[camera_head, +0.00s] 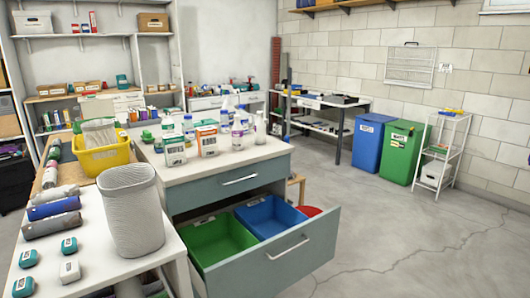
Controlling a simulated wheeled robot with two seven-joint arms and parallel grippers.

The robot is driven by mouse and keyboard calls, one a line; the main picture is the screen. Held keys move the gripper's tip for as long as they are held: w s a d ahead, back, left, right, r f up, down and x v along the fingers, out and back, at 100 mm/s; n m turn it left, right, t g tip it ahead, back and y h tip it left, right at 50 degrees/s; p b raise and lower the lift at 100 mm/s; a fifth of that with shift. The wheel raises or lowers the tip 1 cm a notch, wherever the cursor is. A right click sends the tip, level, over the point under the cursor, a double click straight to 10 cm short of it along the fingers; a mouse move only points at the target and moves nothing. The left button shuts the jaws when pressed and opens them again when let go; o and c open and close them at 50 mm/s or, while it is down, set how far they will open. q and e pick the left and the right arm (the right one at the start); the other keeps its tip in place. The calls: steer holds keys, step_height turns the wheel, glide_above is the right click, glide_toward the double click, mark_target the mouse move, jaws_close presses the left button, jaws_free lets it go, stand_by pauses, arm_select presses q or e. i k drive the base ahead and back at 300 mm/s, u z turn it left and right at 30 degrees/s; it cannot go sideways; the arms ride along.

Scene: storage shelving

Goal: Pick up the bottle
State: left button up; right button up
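Several bottles stand upright on the white top of the drawer cabinet (225,165). A white spray bottle (226,108) is at the back. A clear bottle with a blue cap (188,127) is left of it. Another bottle with a blue label (238,137) and a white pump bottle (260,127) stand near the right end. I cannot tell which one the task means. White cartons (175,150) partly hide the bottles behind them. Neither of my grippers is in view.
The cabinet's lower drawer (275,268) is pulled out, with green (215,240) and blue (270,217) bins inside. A grey ribbed basket (132,210) stands on the near left table. A yellow tub (100,158) is behind it.

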mark_target(259, 125)
steer(key=z, duration=0.95)
steer(key=i, duration=2.05)
steer(key=z, duration=0.45)
steer(key=i, duration=2.05)
steer(key=u, duration=1.7)
steer(key=i, duration=1.05)
steer(key=u, duration=0.95)
